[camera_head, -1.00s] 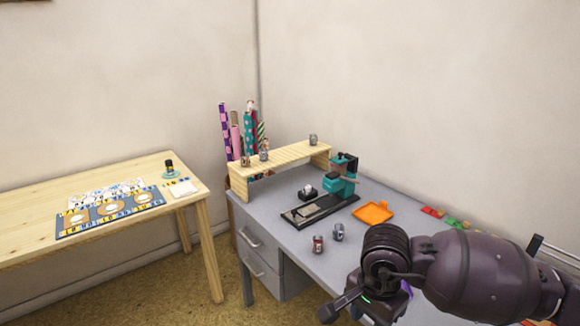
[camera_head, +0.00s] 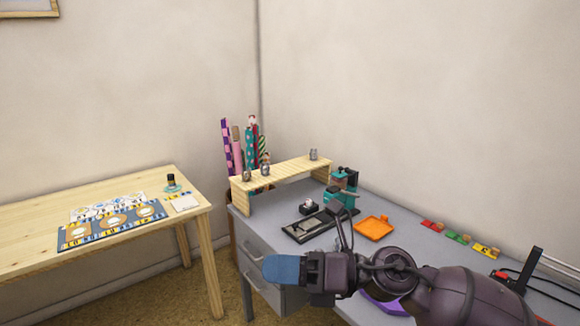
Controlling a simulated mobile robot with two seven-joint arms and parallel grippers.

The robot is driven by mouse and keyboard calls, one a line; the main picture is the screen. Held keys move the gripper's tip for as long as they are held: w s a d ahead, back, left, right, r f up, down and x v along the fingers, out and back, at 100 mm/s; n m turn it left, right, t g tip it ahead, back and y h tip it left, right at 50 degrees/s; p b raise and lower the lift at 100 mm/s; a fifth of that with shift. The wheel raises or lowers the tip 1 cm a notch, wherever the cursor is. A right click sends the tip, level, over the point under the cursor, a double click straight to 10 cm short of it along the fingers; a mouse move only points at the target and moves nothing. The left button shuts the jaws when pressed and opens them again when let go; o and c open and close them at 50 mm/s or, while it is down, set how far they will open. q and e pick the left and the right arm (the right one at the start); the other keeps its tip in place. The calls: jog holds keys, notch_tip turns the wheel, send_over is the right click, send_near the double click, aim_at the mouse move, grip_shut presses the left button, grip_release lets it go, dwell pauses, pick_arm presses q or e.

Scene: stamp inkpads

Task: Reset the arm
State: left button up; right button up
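My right arm comes in from the lower right over the grey desk (camera_head: 345,238). My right gripper (camera_head: 284,270) points left, in front of the desk drawers. Its blue finger part shows from the side, so I cannot tell whether it is open or shut. No separate object shows in it. My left gripper is out of view.
On the desk are a teal stamp press (camera_head: 342,188), a black tray (camera_head: 311,229), an orange tray (camera_head: 375,227), a partly hidden purple tray (camera_head: 388,308) and coloured inkpads (camera_head: 458,237). A wooden shelf (camera_head: 290,170) holds small cans. A wooden table (camera_head: 40,222) stands left.

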jog(key=w+d+f+m+t+h, duration=0.1)
jog(key=w+d+m+t+h, duration=0.2)
jog(key=m+t, duration=0.6)
jog(key=w+d+f+m+t, duration=0.25)
jog(key=d+m+t, duration=0.3)
jog(key=m, duration=0.65)
jog(key=d+f+m+t+h, duration=0.2)
jog(key=d+f+m+h, duration=0.7)
jog(key=f+m, duration=0.4)
jog(key=s+d+f+m+g+h, duration=0.3)
jog(key=s+d+f+m, duration=0.2)
jog(key=s+f, duration=0.4)
jog(key=s+d+f+m+g+h, duration=0.3)
jog(key=s+d+f+m, duration=0.2)
jog(key=s+f, duration=0.5)
jog(key=s+d, duration=0.1)
jog(key=s, duration=0.3)
jog(key=shift+s+d+f+h+p, duration=0.25)
jog(key=shift+s+f+h+p, duration=0.05)
jog(key=shift+s+h+p, duration=0.1)
